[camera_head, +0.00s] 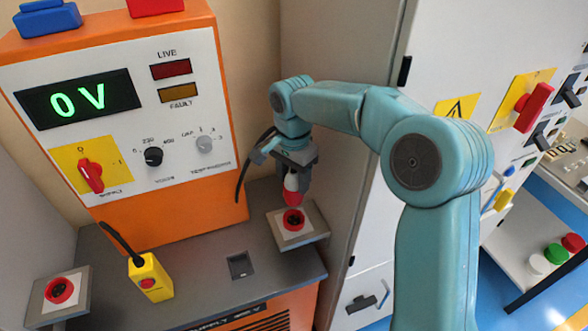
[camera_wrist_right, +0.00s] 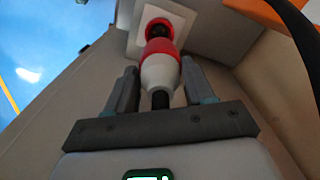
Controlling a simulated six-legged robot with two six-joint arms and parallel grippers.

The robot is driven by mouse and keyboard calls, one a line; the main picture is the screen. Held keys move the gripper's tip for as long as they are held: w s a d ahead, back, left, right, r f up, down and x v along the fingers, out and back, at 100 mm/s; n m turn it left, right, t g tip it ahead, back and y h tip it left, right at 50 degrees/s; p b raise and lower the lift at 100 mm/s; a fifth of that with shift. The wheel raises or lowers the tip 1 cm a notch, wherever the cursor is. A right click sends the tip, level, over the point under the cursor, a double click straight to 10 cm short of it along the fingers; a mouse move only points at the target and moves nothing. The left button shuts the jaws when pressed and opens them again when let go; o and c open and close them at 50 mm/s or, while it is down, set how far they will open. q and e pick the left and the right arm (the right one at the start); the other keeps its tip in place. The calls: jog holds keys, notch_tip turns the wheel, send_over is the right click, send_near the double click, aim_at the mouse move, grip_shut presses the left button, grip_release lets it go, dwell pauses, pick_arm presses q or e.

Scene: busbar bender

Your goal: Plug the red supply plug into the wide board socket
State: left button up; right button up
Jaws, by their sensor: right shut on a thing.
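My right gripper (camera_head: 296,165) points down and is shut on the red and white supply plug (camera_head: 292,186), held red end down. Just below it is a red round socket (camera_head: 293,221) on a grey and white board at the counter's right. The plug looks roughly upright with its tip slightly above the socket; contact is hard to judge. In the right wrist view the plug (camera_wrist_right: 159,68) stands between the fingers (camera_wrist_right: 159,88), its red end in line with the socket (camera_wrist_right: 158,28). A second red socket (camera_head: 59,291) is on a board at the far left. My left gripper is out of view.
An orange cabinet (camera_head: 190,215) with a "0 V" display (camera_head: 78,99) stands behind the counter. A yellow box with a red button (camera_head: 150,278) and a small dark recess (camera_head: 239,265) are on the counter. A tall grey cabinet wall (camera_head: 345,130) is close on the right.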

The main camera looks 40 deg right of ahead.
aim_at(294, 195)
jog(key=shift+w+f, duration=0.1)
jog(key=shift+a, duration=0.2)
jog(key=shift+d+f+b, duration=0.2)
jog(key=shift+f+b, duration=0.4)
jog(key=shift+f, duration=0.15)
jog(key=f+b, duration=0.2)
jog(key=f, duration=0.1)
jog(key=shift+s+a+f+b, duration=0.1)
jog(key=shift+s+f+b, duration=0.1)
jog(key=shift+b, duration=0.1)
jog(key=shift+w+f+b, duration=0.1)
jog(key=shift+f+b, duration=0.2)
jog(key=shift+f, duration=0.15)
jog(key=shift+r, duration=0.1)
